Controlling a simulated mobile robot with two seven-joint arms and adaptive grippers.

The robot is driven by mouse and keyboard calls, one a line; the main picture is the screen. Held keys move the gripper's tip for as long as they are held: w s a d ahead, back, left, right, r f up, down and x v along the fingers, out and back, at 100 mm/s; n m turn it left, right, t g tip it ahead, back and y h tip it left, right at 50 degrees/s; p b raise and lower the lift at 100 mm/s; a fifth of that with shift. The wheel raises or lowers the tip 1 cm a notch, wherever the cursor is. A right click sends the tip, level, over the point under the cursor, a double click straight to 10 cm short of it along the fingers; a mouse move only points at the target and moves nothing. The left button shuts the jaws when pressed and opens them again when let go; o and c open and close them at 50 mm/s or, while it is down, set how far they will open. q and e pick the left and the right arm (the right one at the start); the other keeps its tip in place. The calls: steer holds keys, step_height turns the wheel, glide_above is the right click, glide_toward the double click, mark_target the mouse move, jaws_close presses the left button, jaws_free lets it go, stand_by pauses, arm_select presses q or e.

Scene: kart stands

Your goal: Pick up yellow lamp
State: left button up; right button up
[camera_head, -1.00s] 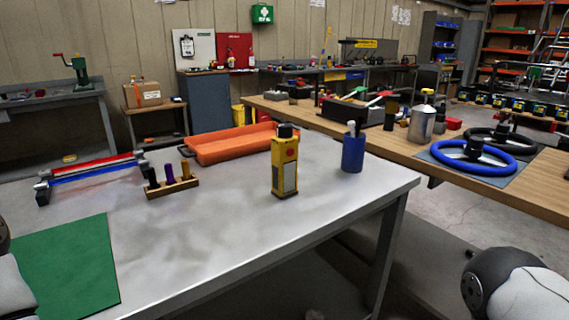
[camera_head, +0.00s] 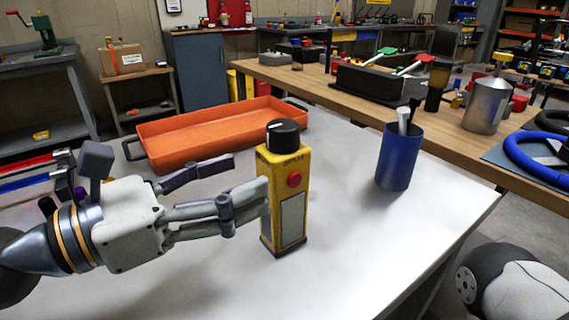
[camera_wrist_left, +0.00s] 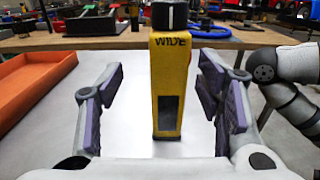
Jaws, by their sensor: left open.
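The yellow lamp (camera_head: 284,195) stands upright on the grey metal table, with a black knob on top, a red button and a pale panel on its side. My left gripper (camera_head: 250,180) is open beside it, coming from the left, one finger overlapping the lamp's left edge in the head view. In the left wrist view the lamp (camera_wrist_left: 167,85) stands between the two spread fingers of the left gripper (camera_wrist_left: 165,95), with a gap on either side. My right gripper is not in view.
An orange tray (camera_head: 160,160) lies behind the left gripper. A blue cup (camera_head: 397,160) with pens stands right of the lamp, near the table's right edge. A wooden bench (camera_head: 460,155) with a silver can (camera_head: 487,105) and blue steering wheel (camera_head: 535,160) runs behind.

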mark_target(266, 223)
arm_select(q)
steer(key=f+b, duration=0.1)
steer(key=f, duration=0.2)
steer(key=s+f, duration=0.1)
steer(key=f, duration=0.1)
steer(key=f+b, duration=0.1)
steer(key=f, duration=0.2)
steer(key=shift+s+f+b, duration=0.25)
steer(key=shift+f+b, duration=0.1)
steer(key=shift+w+d+r+p, duration=0.4)
steer(key=shift+d+r, duration=0.1)
steer(key=shift+d, duration=0.1)
steer(key=p+x, duration=0.1)
steer(key=x, duration=0.5)
steer(key=shift+w, duration=0.2)
jaws_close()
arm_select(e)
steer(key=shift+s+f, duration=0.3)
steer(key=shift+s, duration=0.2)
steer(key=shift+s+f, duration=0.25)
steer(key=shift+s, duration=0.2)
